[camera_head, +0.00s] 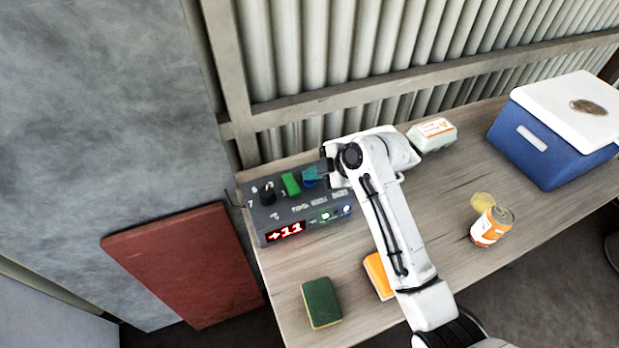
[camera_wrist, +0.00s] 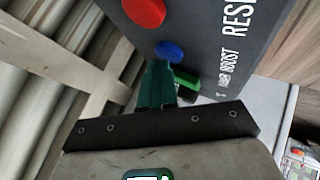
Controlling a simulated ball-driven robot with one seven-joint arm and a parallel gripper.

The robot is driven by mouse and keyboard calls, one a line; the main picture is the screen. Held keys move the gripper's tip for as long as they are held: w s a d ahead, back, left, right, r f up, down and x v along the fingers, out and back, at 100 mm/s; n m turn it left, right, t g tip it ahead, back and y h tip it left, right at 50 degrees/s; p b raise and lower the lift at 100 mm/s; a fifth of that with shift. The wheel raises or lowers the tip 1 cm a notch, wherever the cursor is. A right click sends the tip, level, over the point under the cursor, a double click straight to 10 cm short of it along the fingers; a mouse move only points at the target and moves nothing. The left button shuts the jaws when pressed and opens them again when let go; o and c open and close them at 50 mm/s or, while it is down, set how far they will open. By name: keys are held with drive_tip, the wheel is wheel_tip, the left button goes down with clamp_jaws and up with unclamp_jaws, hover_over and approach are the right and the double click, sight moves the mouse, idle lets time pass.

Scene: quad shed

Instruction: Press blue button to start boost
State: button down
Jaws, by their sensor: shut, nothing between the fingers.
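A dark grey control box (camera_head: 262,222) stands at the left end of the bench, its red display reading "+11". The blue button (camera_wrist: 168,50) shows in the wrist view as a round cap near the "BOOST" lettering. In the head view the blue button (camera_head: 308,183) is largely hidden behind my fingers. My gripper (camera_wrist: 158,66) is shut and empty, its teal fingertips right at the button's lower edge in the wrist view. I cannot tell whether they touch it. In the head view my gripper (camera_head: 312,173) is over the box's top right part.
A green switch (camera_head: 290,184) sits left of the blue button, and a red button (camera_wrist: 144,10) lies beyond it in the wrist view. A green sponge (camera_head: 321,303), an orange can (camera_head: 492,226) and a blue cooler (camera_head: 550,150) are on the wooden bench. Corrugated wall stands behind.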

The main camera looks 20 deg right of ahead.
sight(313, 184)
drive_tip(key=shift+r+p, duration=0.35)
drive_tip(key=shift+r, duration=0.3)
drive_tip(key=shift+r+p, duration=1.9)
drive_tip(key=shift+r, duration=0.65)
drive_tip(key=shift+s+a+f, duration=0.1)
drive_tip(key=shift+s+f, duration=0.1)
drive_tip(key=shift+s, duration=0.05)
drive_tip(key=s+d+f+m+g+h, duration=0.2)
drive_tip(key=s+m, duration=0.4)
drive_tip(key=s, duration=0.6)
drive_tip(key=s+d+f+m+g+h, duration=0.2)
drive_tip(key=s+m, duration=0.4)
drive_tip(key=s, duration=0.6)
drive_tip(key=s+d+f+m+g+h, duration=0.1)
drive_tip(key=s+f+m, duration=0.4)
drive_tip(key=s, duration=0.8)
drive_tip(key=d+m+h, duration=0.1)
drive_tip(key=d, duration=0.1)
drive_tip(key=shift+d+f+g, duration=0.3)
drive_tip(key=shift+g, duration=0.1)
